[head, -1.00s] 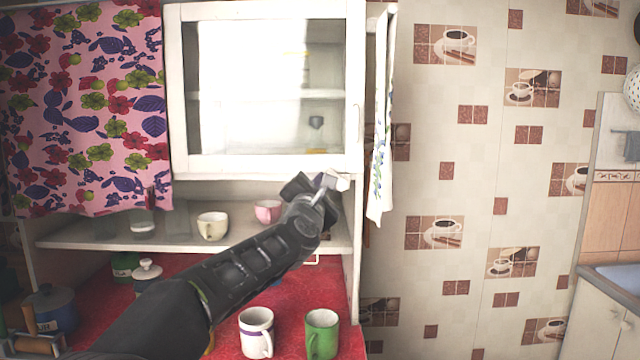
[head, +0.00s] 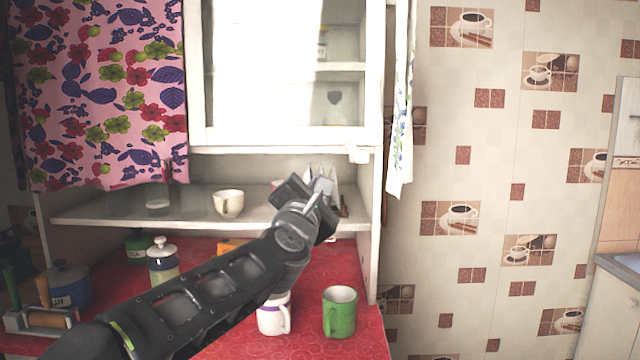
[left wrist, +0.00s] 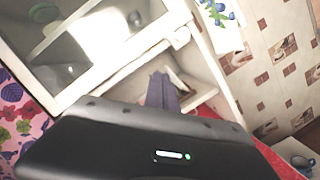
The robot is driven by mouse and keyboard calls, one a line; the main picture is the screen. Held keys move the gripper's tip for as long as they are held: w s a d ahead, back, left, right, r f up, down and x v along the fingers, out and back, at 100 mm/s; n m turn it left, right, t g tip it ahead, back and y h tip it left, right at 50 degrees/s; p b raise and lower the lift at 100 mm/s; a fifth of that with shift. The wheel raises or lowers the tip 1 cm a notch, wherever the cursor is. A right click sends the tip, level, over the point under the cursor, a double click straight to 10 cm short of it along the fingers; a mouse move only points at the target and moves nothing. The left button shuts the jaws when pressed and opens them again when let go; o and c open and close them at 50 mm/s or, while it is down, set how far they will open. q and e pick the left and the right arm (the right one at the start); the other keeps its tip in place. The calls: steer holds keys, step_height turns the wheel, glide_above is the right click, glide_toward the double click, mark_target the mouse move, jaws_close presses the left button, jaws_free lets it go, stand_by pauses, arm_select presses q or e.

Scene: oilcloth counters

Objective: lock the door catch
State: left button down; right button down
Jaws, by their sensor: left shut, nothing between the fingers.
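The white door catch (head: 358,153) sits at the lower right corner of the cabinet's glass door (head: 290,137). The door looks closed against its frame. The catch also shows in the left wrist view (left wrist: 181,38), at the door's corner. My left gripper (head: 324,184) is shut and empty, below and left of the catch and apart from it, in front of the open shelf. Its dark fingers show in the left wrist view (left wrist: 160,91), pointing toward the shelf opening under the door. Whether the catch is turned across the door is too small to tell. My right gripper is in neither view.
A cream cup (head: 228,203) stands on the shelf (head: 100,212); my arm mostly hides a pink cup. A green mug (head: 340,312) and a white mug (head: 271,318) stand on the red counter below. A towel (head: 401,120) hangs right of the cabinet.

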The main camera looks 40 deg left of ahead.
mark_target(356, 151)
arm_select(q)
steer(key=shift+w+d+f+n+p, duration=0.1)
steer(key=shift+d+f+n+p, duration=0.15)
steer(key=shift+f+n, duration=0.2)
stand_by(0.6)
steer(key=shift+w, duration=0.1)
steer(key=w+a+r+p, duration=0.1)
steer(key=w+p, duration=0.1)
steer(key=w, duration=0.1)
steer(key=w+a+r+p, duration=0.1)
steer(key=w+r+p, duration=0.1)
steer(key=w+p, duration=0.1)
steer(key=w+a+r+p, duration=0.1)
steer(key=w+p, duration=0.1)
steer(key=w, duration=0.1)
steer(key=shift+w+r, duration=0.15)
steer(key=shift+w, duration=0.25)
steer(key=shift+w+d+r+p, duration=0.1)
steer(key=shift+d+r+p, duration=0.1)
steer(key=shift+d+p, duration=0.15)
steer(key=shift+w, duration=0.15)
